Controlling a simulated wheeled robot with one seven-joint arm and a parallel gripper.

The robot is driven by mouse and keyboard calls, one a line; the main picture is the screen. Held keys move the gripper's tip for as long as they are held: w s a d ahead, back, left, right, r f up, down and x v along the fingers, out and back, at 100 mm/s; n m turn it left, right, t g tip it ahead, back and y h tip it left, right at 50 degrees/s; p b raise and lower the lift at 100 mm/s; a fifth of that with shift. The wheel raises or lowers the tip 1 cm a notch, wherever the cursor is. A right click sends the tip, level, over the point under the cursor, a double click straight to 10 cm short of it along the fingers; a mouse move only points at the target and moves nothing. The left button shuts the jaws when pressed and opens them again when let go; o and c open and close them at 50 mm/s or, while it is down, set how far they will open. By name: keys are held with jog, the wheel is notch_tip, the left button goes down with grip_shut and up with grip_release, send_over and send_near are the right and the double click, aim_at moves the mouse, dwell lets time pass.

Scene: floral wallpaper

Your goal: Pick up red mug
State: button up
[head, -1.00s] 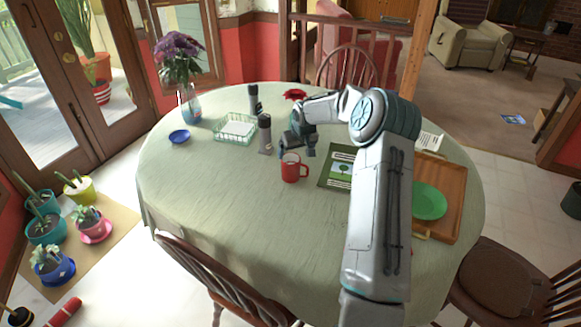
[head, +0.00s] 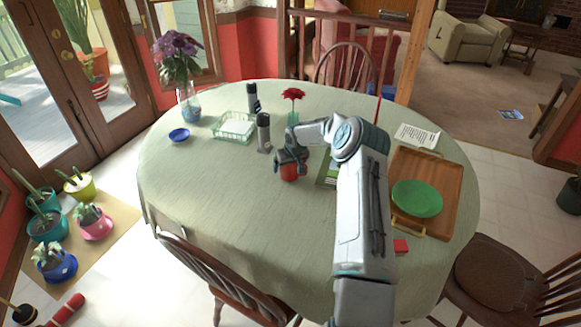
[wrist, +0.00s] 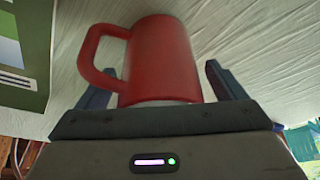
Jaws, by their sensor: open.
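The red mug (head: 291,173) stands on the table's green cloth, partly hidden behind my gripper (head: 290,160) in the head view. In the wrist view the red mug (wrist: 163,62) fills the middle, with its handle on the left. My gripper (wrist: 162,88) is open there. One finger shows on each side of the mug, with a visible gap on the right. The left finger is close to the handle side, and I cannot tell whether it touches.
Two dark-topped grinders (head: 263,132) and a green wire basket (head: 234,127) stand behind the mug to the left. A book (head: 327,170) lies right of it, beside a wooden tray (head: 452,200) with a green plate (head: 417,198). The table's front left is clear.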

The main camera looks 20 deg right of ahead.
jog(key=shift+w+f, duration=0.15)
jog(key=shift+f, duration=0.2)
jog(key=c, duration=1.3)
jog(key=shift+o, duration=0.2)
jog(key=shift+r, duration=0.15)
